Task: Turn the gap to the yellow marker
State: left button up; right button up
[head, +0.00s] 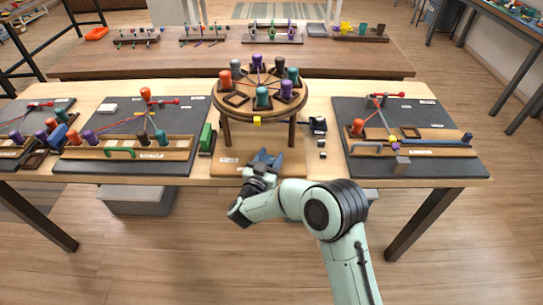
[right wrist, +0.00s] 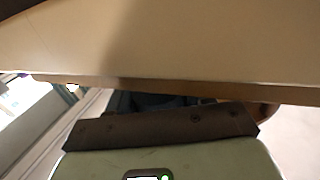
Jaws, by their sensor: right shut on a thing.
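The round wooden disc (head: 250,108) stands on wooden legs at the middle of the table. Several bobbins stand around it, including an orange one (head: 225,79), a purple one (head: 257,61) and a teal one (head: 262,98). The gap, an empty square socket (head: 236,99), is at the disc's front left. The yellow marker (head: 257,121) is at the front centre below the rim, to the right of the gap. My right gripper (head: 268,157) is in front of the stand, low in the picture. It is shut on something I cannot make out. My left gripper is out of view.
Dark boards with cords and bobbins lie left (head: 170,122) and right (head: 410,108) of the stand. A green block (head: 206,138) and a small black item (head: 317,125) flank it. In the right wrist view, a pale surface with a brown edge (right wrist: 150,84) is close.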

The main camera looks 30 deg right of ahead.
jog(key=shift+a+n+t+y, duration=0.1)
jog(key=shift+n+t+y, duration=0.9)
jog(key=shift+t+y, duration=0.1)
jog(key=shift+w+a+f+n+t+y+b, duration=0.1)
jog(key=shift+n+t+y+b, duration=0.2)
jog(key=shift+n+t+y, duration=0.2)
jog(key=shift+w+n+t+y+b, duration=0.1)
jog(key=shift+n+t+y+b, duration=0.25)
jog(key=shift+y, duration=0.25)
jog(key=n+y, duration=0.1)
jog(key=n+t+y+b, duration=0.1)
jog(key=y, duration=0.1)
jog(key=n+t+y+b, duration=0.1)
jog(key=shift+a, duration=0.25)
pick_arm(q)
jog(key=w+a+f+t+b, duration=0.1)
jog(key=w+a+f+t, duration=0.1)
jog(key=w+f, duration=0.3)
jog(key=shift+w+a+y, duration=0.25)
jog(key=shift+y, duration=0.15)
pick_arm(e)
jog(key=shift+w+a+n+y, duration=0.1)
jog(key=shift+n+y, duration=0.45)
jog(key=shift+y, duration=0.35)
jog(key=o, duration=1)
jog(key=shift+c, duration=0.2)
